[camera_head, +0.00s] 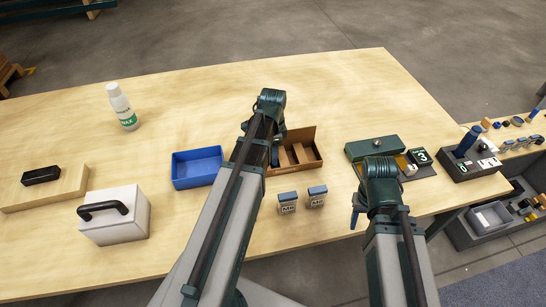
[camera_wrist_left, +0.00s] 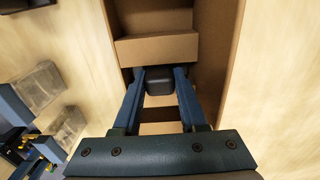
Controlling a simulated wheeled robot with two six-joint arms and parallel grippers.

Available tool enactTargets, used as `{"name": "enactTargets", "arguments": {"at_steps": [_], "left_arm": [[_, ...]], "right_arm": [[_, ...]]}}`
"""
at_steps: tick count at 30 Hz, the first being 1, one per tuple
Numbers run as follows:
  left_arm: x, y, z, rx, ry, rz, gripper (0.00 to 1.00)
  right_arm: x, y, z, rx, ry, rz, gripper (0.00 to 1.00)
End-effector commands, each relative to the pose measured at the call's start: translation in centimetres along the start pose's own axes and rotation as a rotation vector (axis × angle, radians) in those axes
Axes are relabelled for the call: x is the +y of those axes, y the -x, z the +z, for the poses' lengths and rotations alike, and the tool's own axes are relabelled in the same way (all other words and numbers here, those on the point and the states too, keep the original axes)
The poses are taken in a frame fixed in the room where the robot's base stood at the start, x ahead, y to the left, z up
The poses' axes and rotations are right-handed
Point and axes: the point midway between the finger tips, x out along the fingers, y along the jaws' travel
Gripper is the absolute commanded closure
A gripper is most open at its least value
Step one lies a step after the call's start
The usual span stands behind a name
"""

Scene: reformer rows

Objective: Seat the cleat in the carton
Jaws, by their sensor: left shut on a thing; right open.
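The carton (camera_head: 306,132) is an open brown cardboard box with inner dividers, near the middle of the table. In the left wrist view its wall (camera_wrist_left: 230,60) and a crosswise divider (camera_wrist_left: 155,48) show. My left gripper (camera_wrist_left: 160,84) is over the carton, shut on a small dark block, which I take to be the cleat (camera_wrist_left: 159,76). The block is between the fingertips just beside the divider; I cannot tell whether it touches the carton floor. In the head view my left arm hides the block and part of the carton. My right gripper (camera_head: 357,214) is open near the front edge.
A blue bin (camera_head: 197,168) stands left of the carton. Two small labelled blocks (camera_head: 317,197) stand in front of it. A green case (camera_head: 372,147) and a dark tray (camera_head: 426,172) are on the right. A white handled box (camera_head: 115,222) and a bottle (camera_head: 122,107) are on the left.

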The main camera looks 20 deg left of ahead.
Motion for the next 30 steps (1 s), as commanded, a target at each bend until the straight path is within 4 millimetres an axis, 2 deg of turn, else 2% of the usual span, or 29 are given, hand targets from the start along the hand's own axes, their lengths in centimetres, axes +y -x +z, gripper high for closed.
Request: {"name": "enactTargets", "arguments": {"at_steps": [8,9,13,14,24,30], "left_arm": [[0.0,-0.3,0.0,0.0,0.0,0.0,1.0],[0.0,-0.2,0.0,0.0,0.0,0.0,0.55],[0.0,-0.1,0.0,0.0,0.0,0.0,0.31],[0.0,-0.1,0.0,0.0,0.0,0.0,0.28],[0.0,0.0,0.0,0.0,0.0,0.0,0.28],[0.0,1.1,0.0,0.0,0.0,0.0,0.28]], "right_arm": [[0.0,-0.3,0.0,0.0,0.0,0.0,0.5],[0.0,-0.2,0.0,0.0,0.0,0.0,0.5],[0.0,-0.1,0.0,0.0,0.0,0.0,0.5],[0.0,-0.1,0.0,0.0,0.0,0.0,0.5],[0.0,0.0,0.0,0.0,0.0,0.0,0.5],[0.1,1.0,0.1,0.0,0.0,0.0,0.5]]}}
